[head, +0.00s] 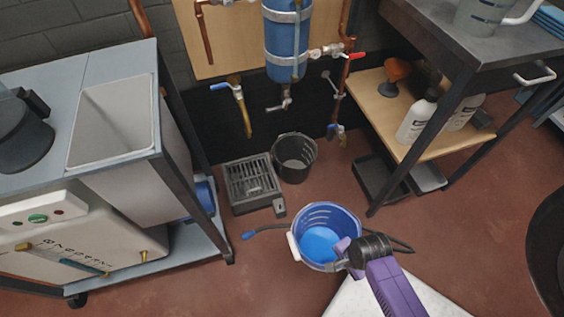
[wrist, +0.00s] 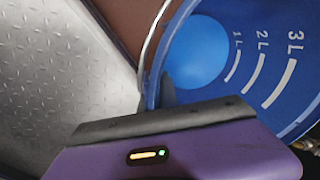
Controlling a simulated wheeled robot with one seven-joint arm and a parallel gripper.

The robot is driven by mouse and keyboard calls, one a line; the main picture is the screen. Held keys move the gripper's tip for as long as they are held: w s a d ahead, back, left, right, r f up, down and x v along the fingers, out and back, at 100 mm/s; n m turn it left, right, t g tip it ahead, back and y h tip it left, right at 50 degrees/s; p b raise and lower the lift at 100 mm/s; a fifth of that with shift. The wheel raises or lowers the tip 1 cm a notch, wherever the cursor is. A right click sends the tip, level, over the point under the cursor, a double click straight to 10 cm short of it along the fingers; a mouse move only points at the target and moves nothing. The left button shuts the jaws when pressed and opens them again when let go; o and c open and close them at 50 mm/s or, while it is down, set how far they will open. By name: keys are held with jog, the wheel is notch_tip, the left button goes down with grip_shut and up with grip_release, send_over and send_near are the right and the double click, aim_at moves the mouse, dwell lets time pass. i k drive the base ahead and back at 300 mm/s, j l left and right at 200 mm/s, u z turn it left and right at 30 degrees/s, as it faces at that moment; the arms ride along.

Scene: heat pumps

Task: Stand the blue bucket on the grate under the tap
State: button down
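The blue bucket (head: 318,215), with white litre marks inside, is upright in the lower middle of the head view. Its wire handle with a white grip hangs to the left. My gripper (head: 343,252) is at the bucket's near right rim. In the wrist view its dark fingers (wrist: 154,88) are close together with the wall of the blue bucket (wrist: 215,30) between them. I cannot tell whether the bucket touches the floor. The grate (head: 252,182) is a dark slatted stand by the wall, with nothing on it. The brass tap (head: 240,103) with a blue lever hangs above it.
A black bucket (head: 293,158) stands right beside the grate. A trolley (head: 150,225) is left, a shelf table (head: 420,130) right. A pale textured plate (head: 350,300) is in front. Red floor lies between.

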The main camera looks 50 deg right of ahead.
aim_at(251, 174)
jog(key=i, duration=0.95)
